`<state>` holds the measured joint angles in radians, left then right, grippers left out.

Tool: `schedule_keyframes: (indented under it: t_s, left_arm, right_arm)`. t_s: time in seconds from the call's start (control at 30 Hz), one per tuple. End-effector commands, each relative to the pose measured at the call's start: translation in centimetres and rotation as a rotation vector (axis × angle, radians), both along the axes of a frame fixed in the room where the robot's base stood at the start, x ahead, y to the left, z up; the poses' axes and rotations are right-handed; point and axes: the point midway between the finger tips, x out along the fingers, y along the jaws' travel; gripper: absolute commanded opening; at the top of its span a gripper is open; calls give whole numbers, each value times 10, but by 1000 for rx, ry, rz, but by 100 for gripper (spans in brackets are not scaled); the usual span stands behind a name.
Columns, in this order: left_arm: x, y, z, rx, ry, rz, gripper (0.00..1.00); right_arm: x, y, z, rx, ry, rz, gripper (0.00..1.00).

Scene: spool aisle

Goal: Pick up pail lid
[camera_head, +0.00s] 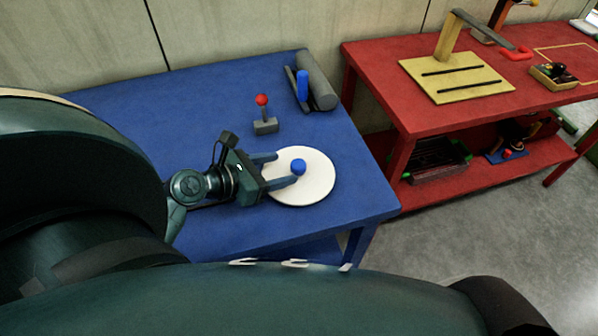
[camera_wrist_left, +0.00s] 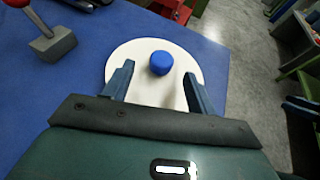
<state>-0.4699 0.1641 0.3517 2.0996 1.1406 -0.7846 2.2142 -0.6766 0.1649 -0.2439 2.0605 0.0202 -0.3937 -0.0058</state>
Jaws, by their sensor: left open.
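The pail lid (camera_head: 314,185) is a round white disc with a blue knob (camera_head: 298,167) in its middle. It lies flat on the blue table near the right front corner. My left gripper (camera_head: 285,169) is open over the lid's left part, its fingers pointing right towards the knob. In the left wrist view the lid (camera_wrist_left: 140,52) and knob (camera_wrist_left: 160,63) lie ahead, with the knob between and just beyond the fingertips of the left gripper (camera_wrist_left: 160,80). I cannot tell whether a finger touches the lid. My right gripper is not in view.
On the blue table (camera_head: 222,118), a red-knobbed lever on a grey block (camera_head: 265,125) stands behind the lid. A grey roll (camera_head: 318,82) and blue cylinder (camera_head: 302,84) lie at the back. A red workbench (camera_head: 385,75) stands to the right, across a narrow gap.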

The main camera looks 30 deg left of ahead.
Motion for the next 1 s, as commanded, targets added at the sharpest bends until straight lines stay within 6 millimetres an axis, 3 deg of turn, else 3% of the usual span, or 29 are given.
schedule_keyframes:
  t_s: [0.5, 0.8, 1.0]
  left_arm:
    - [48, -23, -21, -1, -2, 1, 57]
    - [52, -25, -23, 1, 0, 1, 57]
    - [52, -25, -23, 1, 0, 1, 42]
  right_arm:
    - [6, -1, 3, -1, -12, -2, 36]
    - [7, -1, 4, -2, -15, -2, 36]
    - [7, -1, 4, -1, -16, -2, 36]
